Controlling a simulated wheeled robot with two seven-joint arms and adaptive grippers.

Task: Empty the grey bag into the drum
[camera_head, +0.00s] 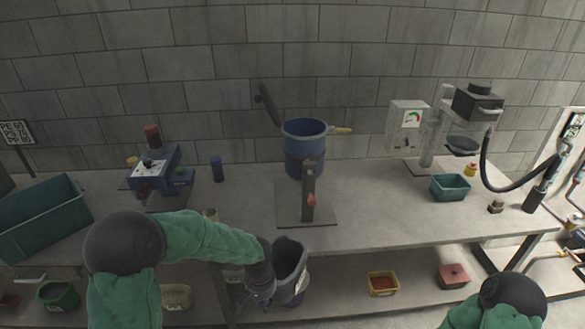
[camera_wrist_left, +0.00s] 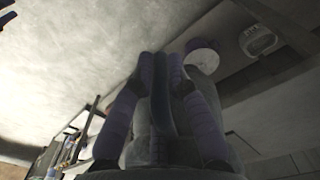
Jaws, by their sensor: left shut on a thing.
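The blue drum (camera_head: 303,150) stands on the bench with its open top up, on a stand with a grey upright and a red knob. A yellow handle sticks out at its right. The grey bag (camera_head: 289,258) is in front of the bench edge, open end up, below and to the front of the drum. My left gripper (camera_head: 265,291) is shut on the bag at its left side. In the left wrist view the fingers (camera_wrist_left: 162,62) pinch the bag (camera_wrist_left: 160,105) between them. The bag's contents cannot be seen. Only my right arm shows; its gripper is out of view.
A blue machine (camera_head: 157,170) and a green crate (camera_head: 40,215) are at the left. A grey stand machine (camera_head: 430,130) and a teal tray (camera_head: 450,187) are at the right. The lower shelf holds a yellow tray (camera_head: 383,284) and a red box (camera_head: 453,276).

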